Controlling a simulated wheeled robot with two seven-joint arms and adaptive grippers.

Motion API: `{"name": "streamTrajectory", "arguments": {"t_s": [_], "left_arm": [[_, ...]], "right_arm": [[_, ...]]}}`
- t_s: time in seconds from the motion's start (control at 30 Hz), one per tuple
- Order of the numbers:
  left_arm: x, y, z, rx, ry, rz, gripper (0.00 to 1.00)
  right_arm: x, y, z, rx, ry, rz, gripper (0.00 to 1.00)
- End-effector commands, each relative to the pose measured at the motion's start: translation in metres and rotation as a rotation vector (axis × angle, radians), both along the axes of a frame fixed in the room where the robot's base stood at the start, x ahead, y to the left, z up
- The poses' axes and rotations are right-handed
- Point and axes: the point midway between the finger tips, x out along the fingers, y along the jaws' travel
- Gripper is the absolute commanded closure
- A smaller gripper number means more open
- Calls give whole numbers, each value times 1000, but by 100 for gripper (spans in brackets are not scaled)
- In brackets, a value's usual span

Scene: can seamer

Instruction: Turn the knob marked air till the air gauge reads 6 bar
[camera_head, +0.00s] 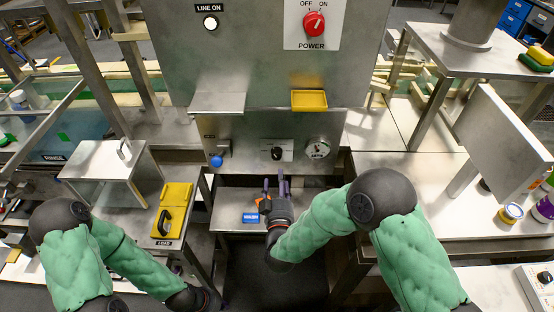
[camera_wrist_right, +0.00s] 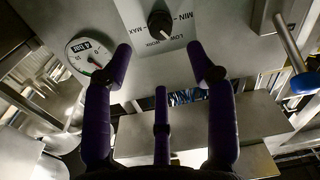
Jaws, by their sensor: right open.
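A small black knob (camera_head: 277,153) sits on a pale plate low on the machine's front. In the right wrist view, the knob (camera_wrist_right: 160,22) has a white pointer line and MIN and MAX lettering beside it; I cannot read the word air there.
A blue-ended lever (camera_head: 216,160) is left of the knob. A yellow tray (camera_head: 309,100) and a red power knob (camera_head: 314,23) are above. A yellow plate with a black handle (camera_head: 171,212) is at the left.

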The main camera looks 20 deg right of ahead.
Motion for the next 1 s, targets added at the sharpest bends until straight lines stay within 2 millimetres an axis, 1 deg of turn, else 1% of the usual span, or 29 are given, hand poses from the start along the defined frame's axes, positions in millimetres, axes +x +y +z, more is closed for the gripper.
{"name": "streamTrajectory", "arguments": {"t_s": [0.3,0.5,0.6,0.7,0.97,1.0], "left_arm": [[0,0,-13,0,0,0,100],[0,0,-18,0,0,0,100],[0,0,-19,0,0,0,100],[0,0,-20,0,0,0,100],[0,0,-20,0,0,0,100],[0,0,-20,0,0,0,100]], "right_arm": [[54,-14,-2,1,-1,-2,43],[80,-20,-2,0,1,0,43],[88,-22,-1,1,1,1,43],[92,-23,-1,0,2,2,43],[93,-23,-1,1,2,1,43],[93,-23,-1,1,2,1,46]]}}
